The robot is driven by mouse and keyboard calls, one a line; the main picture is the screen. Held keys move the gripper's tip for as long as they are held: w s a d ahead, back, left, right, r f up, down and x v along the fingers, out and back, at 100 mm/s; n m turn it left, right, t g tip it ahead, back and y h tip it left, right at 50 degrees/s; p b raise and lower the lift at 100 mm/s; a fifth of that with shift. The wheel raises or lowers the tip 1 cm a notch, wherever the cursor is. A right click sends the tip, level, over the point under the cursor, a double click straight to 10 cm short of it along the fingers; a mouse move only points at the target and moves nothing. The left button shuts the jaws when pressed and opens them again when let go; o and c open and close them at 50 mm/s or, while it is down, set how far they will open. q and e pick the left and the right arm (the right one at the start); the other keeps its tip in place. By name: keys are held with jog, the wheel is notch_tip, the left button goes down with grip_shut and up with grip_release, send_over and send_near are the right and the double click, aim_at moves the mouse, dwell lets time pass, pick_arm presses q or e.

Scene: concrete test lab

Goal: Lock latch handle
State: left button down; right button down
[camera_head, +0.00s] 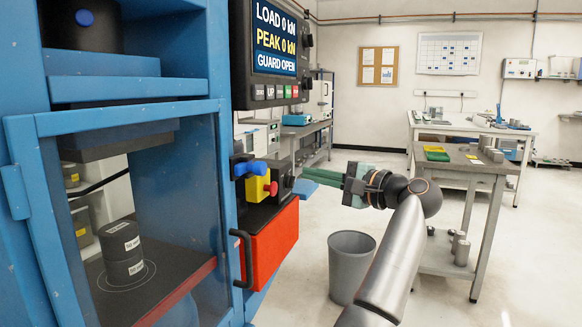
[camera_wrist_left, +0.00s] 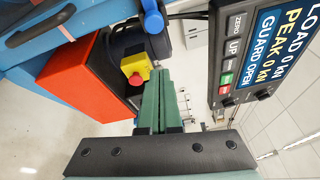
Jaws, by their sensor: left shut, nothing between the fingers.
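The latch handle (camera_head: 248,168) appears to be the blue lever on the machine's right frame post, just above a yellow box with a red button (camera_head: 262,188). A blue-tipped lever also shows at the top of the left wrist view (camera_wrist_left: 152,20). My left gripper (camera_head: 302,173) has green fingers, shut and empty, pointing left towards the yellow box and lever. It shows apart from the lever; the fingers also show in the left wrist view (camera_wrist_left: 158,76). The blue-framed guard door (camera_head: 120,112) has a clear panel and a black pull handle (camera_head: 242,258). My right gripper is not in view.
A display panel (camera_head: 274,48) above the lever reads "GUARD OPEN" and zero load. Dark cylinders (camera_head: 122,250) stand behind the door panel. A red box (camera_head: 270,240) is below the gripper. A grey bin (camera_head: 350,262) and a workbench (camera_head: 470,165) stand to the right.

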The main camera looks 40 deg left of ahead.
aim_at(252, 169)
pick_arm(q)
jog(key=shift+w+d+r+h, duration=0.1)
jog(key=shift+w+d+h, duration=0.25)
jog(key=shift+w, duration=0.1)
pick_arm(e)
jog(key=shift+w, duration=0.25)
